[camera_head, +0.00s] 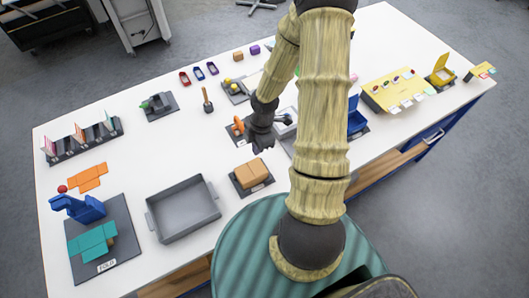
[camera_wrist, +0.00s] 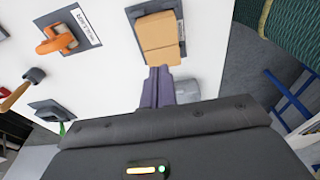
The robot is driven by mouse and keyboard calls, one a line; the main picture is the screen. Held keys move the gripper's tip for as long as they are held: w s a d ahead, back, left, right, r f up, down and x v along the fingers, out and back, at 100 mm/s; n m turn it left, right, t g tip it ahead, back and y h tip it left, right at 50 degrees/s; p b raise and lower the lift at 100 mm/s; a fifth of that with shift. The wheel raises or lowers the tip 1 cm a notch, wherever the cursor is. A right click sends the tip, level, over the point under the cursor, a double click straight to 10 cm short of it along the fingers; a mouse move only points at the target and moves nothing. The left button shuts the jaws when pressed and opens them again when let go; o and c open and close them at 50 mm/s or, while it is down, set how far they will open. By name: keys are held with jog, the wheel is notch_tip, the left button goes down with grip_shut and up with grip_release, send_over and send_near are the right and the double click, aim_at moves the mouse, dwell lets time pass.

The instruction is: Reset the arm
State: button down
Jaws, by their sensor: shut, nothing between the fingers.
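My gripper (camera_head: 258,148) hangs from my arm over the white table, near its middle, and the arm is bent downward. In the wrist view its two dark purple fingers (camera_wrist: 158,84) are together with nothing between them. A tan cardboard box (camera_head: 251,172) on a dark mat lies just below the gripper in the head view. The box (camera_wrist: 158,38) appears just beyond the fingertips in the wrist view. I cannot tell the exact height of the fingers above the table. My arm hides part of the table's middle right.
A grey tray (camera_head: 184,208) stands to the left of the box. An orange tool (camera_wrist: 57,40) lies on a mat near the gripper. A blue holder (camera_head: 78,208) stands front left. A yellow display stand (camera_head: 398,90) is at the right. Bare table lies around the wooden-handled mallet (camera_head: 207,101).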

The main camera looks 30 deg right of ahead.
dwell(0.4)
jog(key=s+a+r+m+t+h+b, duration=0.1)
jog(key=s+a+r+m+b, duration=0.2)
jog(key=m, duration=0.6)
jog(key=s+a+r+m+t+b, duration=0.1)
jog(key=s+a+r+m+b, duration=0.2)
jog(key=r+m+b, duration=0.2)
jog(key=m+b, duration=0.3)
jog(key=m, duration=0.1)
jog(key=shift+r+t+h+b, duration=0.2)
jog(key=shift+t+h+b, duration=0.1)
jog(key=shift+h, duration=0.1)
